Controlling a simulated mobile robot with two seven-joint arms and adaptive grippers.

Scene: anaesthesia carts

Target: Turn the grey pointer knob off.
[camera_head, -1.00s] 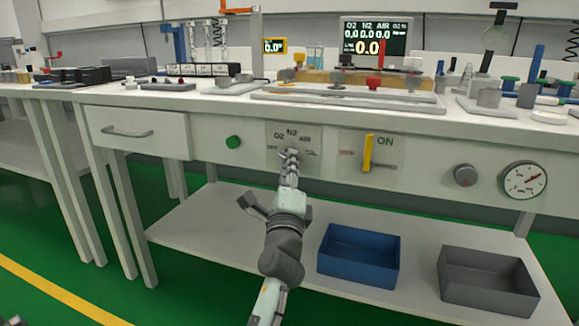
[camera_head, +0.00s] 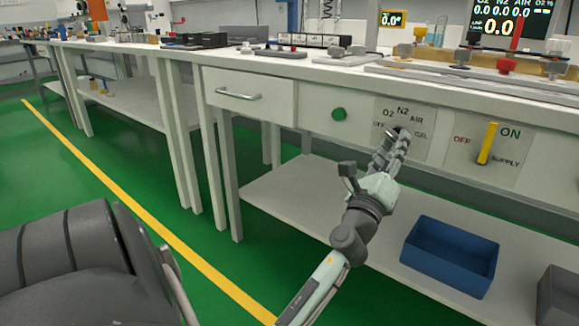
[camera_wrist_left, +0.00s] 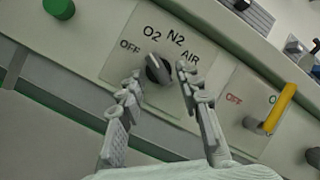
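The grey pointer knob (camera_wrist_left: 158,70) is on a pale panel (camera_wrist_left: 125,65) with the labels OFF, O2, N2 and AIR around it. In the left wrist view its narrow grip slants from upper left to lower right, upper end roughly towards O2; the exact setting is hard to tell. My left gripper (camera_wrist_left: 159,75) is open, one finger on each side of the knob, with visible gaps and no clear contact. In the head view the left gripper (camera_head: 398,135) is in front of the panel and mostly hides the knob. My right gripper is not in view.
A green button (camera_head: 339,114) lies left of the panel. A yellow lever (camera_head: 487,143), marked OFF, ON and SUPPLY, lies right of it. A drawer handle (camera_head: 238,95) is further left. A blue bin (camera_head: 450,256) stands on the lower shelf (camera_head: 290,195).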

